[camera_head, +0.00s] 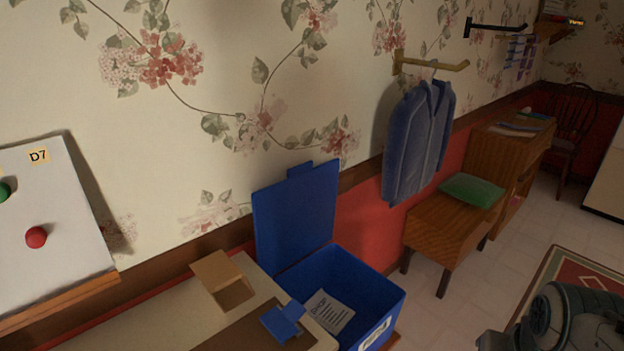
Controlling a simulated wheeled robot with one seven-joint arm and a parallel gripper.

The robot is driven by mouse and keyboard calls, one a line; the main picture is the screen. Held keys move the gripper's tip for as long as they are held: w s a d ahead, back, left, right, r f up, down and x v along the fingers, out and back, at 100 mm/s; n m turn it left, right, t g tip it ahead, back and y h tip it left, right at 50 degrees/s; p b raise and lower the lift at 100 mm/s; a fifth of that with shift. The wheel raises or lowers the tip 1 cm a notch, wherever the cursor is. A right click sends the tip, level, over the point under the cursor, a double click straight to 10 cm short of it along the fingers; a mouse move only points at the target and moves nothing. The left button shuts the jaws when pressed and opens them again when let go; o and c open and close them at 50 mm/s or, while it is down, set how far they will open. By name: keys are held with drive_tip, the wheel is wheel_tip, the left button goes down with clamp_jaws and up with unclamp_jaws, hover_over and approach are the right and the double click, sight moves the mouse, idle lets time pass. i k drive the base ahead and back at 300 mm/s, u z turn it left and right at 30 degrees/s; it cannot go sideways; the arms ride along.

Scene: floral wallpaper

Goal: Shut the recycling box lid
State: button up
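The blue recycling box (385,297) stands against the wall at the lower middle, with a white label on its front. Its blue lid (296,217) is open and stands upright at the back, near the wall, with a small tab on its top edge. A sheet of printed paper (331,312) lies inside the box. Part of my arm shows at the lower right corner, apart from the box. My gripper's fingers cannot be made out.
Left of the box is a pale surface (140,328) with a small open cardboard box (222,281) and a blue object (283,321). A wooden bench (441,233) with a green cushion (472,190) stands to the right. A jacket (419,140) hangs above. Floor (428,310) is free between box and rug.

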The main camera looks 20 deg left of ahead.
sight(294, 216)
drive_tip(key=z, duration=1.05)
drive_tip(key=i, duration=0.7)
drive_tip(key=u, duration=2.55)
drive_tip(key=i, duration=0.5)
drive_tip(key=u, duration=0.05)
drive_tip(key=k, duration=0.5)
drive_tip(key=u, duration=0.9)
drive_tip(key=i, duration=0.6)
drive_tip(key=z, duration=0.45)
